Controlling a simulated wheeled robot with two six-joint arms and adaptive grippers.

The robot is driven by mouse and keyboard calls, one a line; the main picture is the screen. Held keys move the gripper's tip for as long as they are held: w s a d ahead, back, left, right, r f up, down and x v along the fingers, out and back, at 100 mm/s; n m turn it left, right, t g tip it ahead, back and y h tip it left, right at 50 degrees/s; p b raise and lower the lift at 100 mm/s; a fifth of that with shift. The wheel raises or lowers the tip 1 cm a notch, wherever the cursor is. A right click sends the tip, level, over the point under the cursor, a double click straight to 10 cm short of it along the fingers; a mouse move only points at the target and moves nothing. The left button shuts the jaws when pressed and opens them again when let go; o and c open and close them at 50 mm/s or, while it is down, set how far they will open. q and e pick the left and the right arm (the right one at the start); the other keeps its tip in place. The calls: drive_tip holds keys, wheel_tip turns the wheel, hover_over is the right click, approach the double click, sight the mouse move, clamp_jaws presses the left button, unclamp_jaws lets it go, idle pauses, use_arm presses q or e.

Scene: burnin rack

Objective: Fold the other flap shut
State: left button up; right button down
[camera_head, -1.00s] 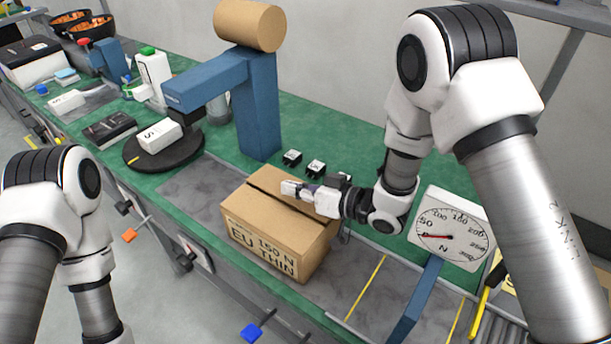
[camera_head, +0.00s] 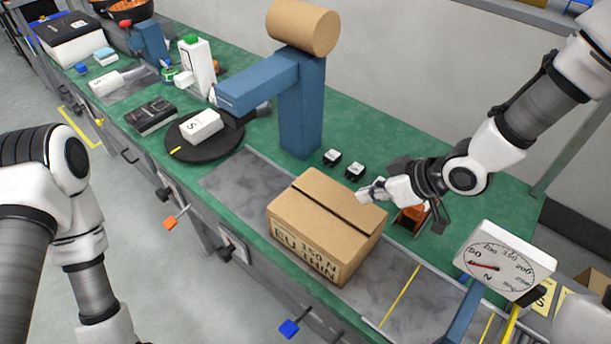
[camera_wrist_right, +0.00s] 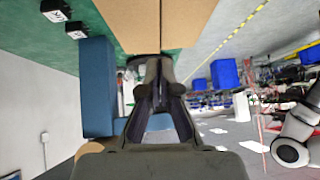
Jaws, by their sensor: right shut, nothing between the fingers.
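The cardboard box (camera_head: 310,243) sits on the grey belt, with printed lettering on its near side. Its top flaps (camera_head: 325,200) look flat, with a thin dark seam between them. In the right wrist view the box top (camera_wrist_right: 158,22) shows at the upper edge, also split by a seam. My right gripper (camera_head: 366,193) is at the box's far right top edge, its fingers together and empty. Whether it touches the cardboard is unclear. Its shut fingers also show in the right wrist view (camera_wrist_right: 158,75). My left gripper is out of view.
A blue post with an arm (camera_head: 300,110) stands behind the box, over a black turntable (camera_head: 190,150). A dial gauge (camera_head: 505,262) stands to the right. Small black-and-white blocks (camera_head: 333,158) lie on the green bench behind. The belt (camera_head: 240,185) is bare left of the box.

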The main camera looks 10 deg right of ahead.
wheel_tip(320, 180, up, 3)
drive_tip(key=p, duration=0.2)
hover_over(325, 203)
drive_tip(key=s+d, duration=0.2)
drive_tip(key=shift+t+y, duration=0.3)
drive_tip(key=shift+t, duration=0.1)
wheel_tip(325, 203, down, 7)
drive_tip(key=shift+d+r, duration=0.1)
drive_tip(key=shift+r, duration=0.05)
wheel_tip(325, 203, down, 4)
drive_tip(key=shift+s+r+p, duration=0.15)
drive_tip(key=shift+r+p, duration=0.1)
drive_tip(key=shift+p, duration=0.1)
drive_tip(key=shift+f, duration=0.35)
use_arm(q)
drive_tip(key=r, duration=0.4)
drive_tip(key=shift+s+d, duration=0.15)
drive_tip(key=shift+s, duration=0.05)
